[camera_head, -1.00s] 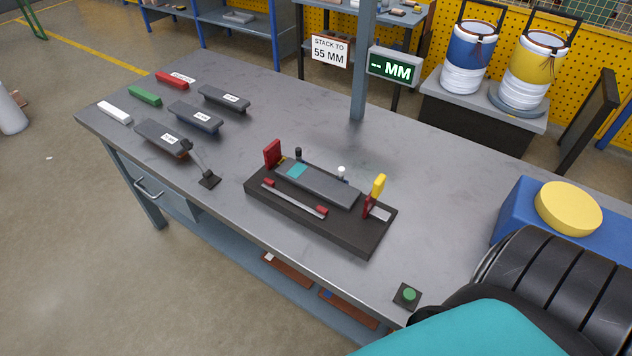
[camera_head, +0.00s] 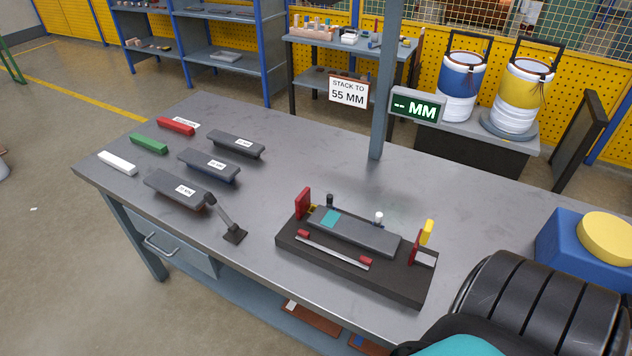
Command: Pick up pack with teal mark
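The pack with the teal mark (camera_head: 358,234) is a long dark grey bar with a teal patch near its left end. It lies in a black fixture (camera_head: 345,270) on the workbench, between a red end block on the left and a red and yellow clamp (camera_head: 421,240) on the right. A black and teal part of my own arm fills the lower right corner. Neither gripper's fingers show in the head view.
Several labelled dark packs (camera_head: 208,165) lie on the bench's left, beside red, green and white (camera_head: 117,163) bars. A blue box (camera_head: 567,243) is at right.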

